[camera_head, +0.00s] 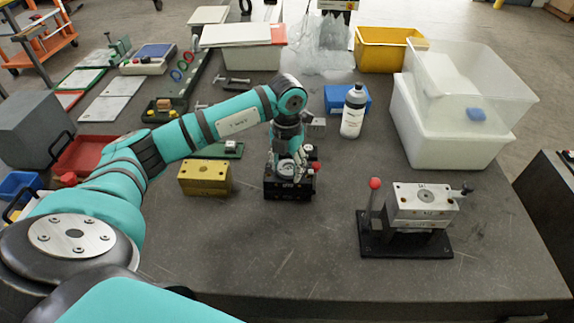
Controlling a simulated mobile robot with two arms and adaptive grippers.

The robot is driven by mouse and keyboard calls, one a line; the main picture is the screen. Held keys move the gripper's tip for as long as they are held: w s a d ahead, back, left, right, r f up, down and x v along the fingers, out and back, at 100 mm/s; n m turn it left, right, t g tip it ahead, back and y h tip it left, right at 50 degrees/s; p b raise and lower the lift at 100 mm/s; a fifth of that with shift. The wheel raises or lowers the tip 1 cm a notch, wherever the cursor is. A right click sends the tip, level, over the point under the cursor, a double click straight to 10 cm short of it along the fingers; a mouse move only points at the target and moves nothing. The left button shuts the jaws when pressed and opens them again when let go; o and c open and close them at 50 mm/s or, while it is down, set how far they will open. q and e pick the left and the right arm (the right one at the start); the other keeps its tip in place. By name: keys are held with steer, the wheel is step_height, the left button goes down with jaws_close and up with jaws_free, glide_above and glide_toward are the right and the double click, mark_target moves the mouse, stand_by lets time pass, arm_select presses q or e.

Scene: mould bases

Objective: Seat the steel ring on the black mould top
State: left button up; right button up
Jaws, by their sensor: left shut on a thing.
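The black mould (290,190) stands near the middle of the table, a squat dark block with a red knob at its right side. My left gripper (288,160) points down over its top. The steel ring (287,170) shows as a small pale round shape at the fingers, and the gripper is shut on it. The ring is at or just above the mould top; I cannot tell whether it touches. The fingers and wrist hide part of the ring and mould top. My right gripper is out of view.
A brass block (204,177) stands close left of the mould. A steel mould on a black base (405,240) with a red-knobbed lever is at the right. A white bottle (353,112) and blue box (335,98) stand behind. The front table is clear.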

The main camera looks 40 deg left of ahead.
arm_select(q)
steer(key=shift+f, duration=0.2)
steer(key=o, duration=1.4)
steer(key=shift+o, duration=0.2)
step_height(320, 180, up, 12)
